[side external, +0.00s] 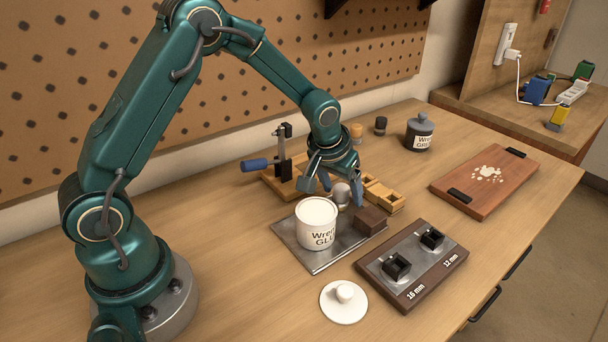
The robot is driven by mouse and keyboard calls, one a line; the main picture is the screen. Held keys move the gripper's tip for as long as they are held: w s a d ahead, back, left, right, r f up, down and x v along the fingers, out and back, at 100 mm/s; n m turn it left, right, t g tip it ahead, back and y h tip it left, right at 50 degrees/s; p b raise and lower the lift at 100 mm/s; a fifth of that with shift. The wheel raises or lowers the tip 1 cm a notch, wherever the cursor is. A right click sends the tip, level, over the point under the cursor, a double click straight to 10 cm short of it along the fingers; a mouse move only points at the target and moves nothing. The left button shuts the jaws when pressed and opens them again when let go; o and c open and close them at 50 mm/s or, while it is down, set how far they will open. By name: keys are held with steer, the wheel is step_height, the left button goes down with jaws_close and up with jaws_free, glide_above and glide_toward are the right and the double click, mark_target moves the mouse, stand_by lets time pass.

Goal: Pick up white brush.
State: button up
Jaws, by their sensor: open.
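I cannot make out a clear white brush. A small pale rounded object (341,194) stands behind the white pot, just below my gripper; I cannot tell what it is. The white pot (316,226), lettered as glue, stands open on a metal tray (297,252), full of something pale. A white lid with a round knob (343,302) lies on the bench in front. My gripper (338,186) points down, open, above and behind the pot, close to the pale object. Whether it touches that object is unclear.
A brown block (370,221) sits on the tray. A wooden fixture with a clamp (285,172) is behind. A dark board with two black blocks (411,267), a grey lidded jar (419,133) and a wooden tray (485,180) are rightward. The front left bench is clear.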

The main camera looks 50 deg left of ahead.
mark_target(342, 187)
jaws_close()
stand_by(0.3)
step_height(342, 187, up, 10)
stand_by(0.4)
steer(key=c, duration=0.8)
jaws_free()
jaws_close()
